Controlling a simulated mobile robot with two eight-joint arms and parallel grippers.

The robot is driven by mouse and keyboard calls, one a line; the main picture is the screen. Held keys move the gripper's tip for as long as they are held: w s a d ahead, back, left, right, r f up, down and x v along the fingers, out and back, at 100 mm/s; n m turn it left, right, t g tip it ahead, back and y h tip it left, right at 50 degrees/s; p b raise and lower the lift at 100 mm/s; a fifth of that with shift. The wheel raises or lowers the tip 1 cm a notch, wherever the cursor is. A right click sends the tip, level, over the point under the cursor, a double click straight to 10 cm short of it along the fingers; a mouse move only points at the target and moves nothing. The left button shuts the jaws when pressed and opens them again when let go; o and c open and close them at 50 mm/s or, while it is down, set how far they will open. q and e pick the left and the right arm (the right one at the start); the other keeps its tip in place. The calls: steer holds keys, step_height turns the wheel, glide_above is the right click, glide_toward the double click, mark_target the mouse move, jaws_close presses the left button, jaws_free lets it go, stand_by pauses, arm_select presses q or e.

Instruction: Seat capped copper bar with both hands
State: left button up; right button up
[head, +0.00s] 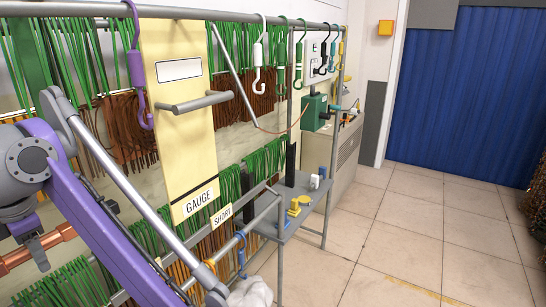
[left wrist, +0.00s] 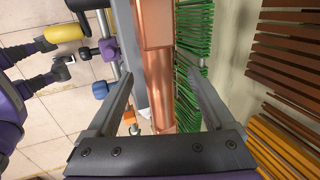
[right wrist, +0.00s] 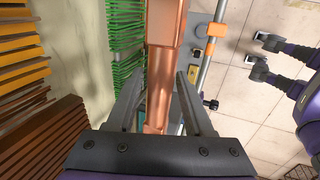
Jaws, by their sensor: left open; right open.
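The copper bar (head: 58,236) shows in part at the lower left of the head view, partly hidden by my purple arm. My right gripper (head: 36,250) is there beside it, its fingers partly hidden. In the right wrist view the bar (right wrist: 160,95) runs up the middle, a narrow length with a wider block above. My right gripper (right wrist: 160,75) is open with a finger on each side of the bar. In the left wrist view the bar (left wrist: 160,95) likewise lies between the spread fingers of my open left gripper (left wrist: 160,79). I cannot tell whether any finger touches it.
Green-coated and brown jigs (head: 110,120) hang in rows. A cream gauge board (head: 180,130) with a bar handle hangs in front. Coloured hooks hang from the upper rail (head: 200,14). A grey shelf (head: 292,215) carries small items. Tiled floor (head: 400,235) at the right is mostly clear.

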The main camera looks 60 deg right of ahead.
steer(key=o, duration=0.6)
steer(key=shift+c, duration=0.2)
